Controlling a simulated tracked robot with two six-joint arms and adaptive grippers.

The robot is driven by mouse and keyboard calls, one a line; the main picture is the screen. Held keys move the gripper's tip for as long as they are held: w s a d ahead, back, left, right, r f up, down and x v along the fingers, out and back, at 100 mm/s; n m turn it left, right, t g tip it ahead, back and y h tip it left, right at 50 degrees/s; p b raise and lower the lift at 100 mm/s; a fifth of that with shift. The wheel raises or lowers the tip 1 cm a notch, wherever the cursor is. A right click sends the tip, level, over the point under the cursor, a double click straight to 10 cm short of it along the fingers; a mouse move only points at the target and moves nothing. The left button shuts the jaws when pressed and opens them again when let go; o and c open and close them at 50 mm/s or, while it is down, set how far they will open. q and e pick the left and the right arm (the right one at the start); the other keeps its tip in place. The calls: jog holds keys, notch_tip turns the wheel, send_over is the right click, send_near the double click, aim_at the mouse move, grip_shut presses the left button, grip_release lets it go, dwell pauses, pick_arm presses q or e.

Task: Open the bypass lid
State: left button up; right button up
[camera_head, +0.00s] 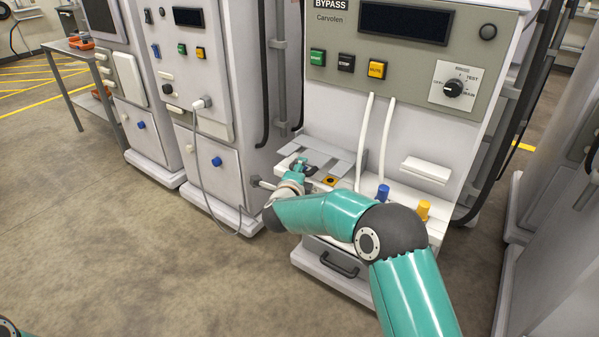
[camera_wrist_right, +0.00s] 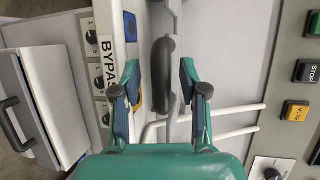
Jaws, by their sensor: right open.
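The bypass lid (camera_head: 335,153) shows in the head view as a flat grey plate on the shelf of the machine marked BYPASS. It looks closed. In the right wrist view a dark grey bar handle (camera_wrist_right: 162,76) lies along the edge of the grey lid (camera_wrist_right: 225,65). My right gripper (camera_wrist_right: 160,75) is open, with one finger on each side of the handle and visible gaps between. In the head view my right gripper (camera_head: 297,168) is small and partly hidden by my wrist. My left gripper is out of view.
White tubes (camera_head: 363,142) rise from the shelf to the front panel. A blue connector (camera_head: 383,191) and a yellow connector (camera_head: 423,209) stand to the right of the lid. A drawer with a dark handle (camera_head: 332,262) is below. Another machine (camera_head: 210,95) stands on the left.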

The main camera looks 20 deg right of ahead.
grip_shut()
dwell(0.3)
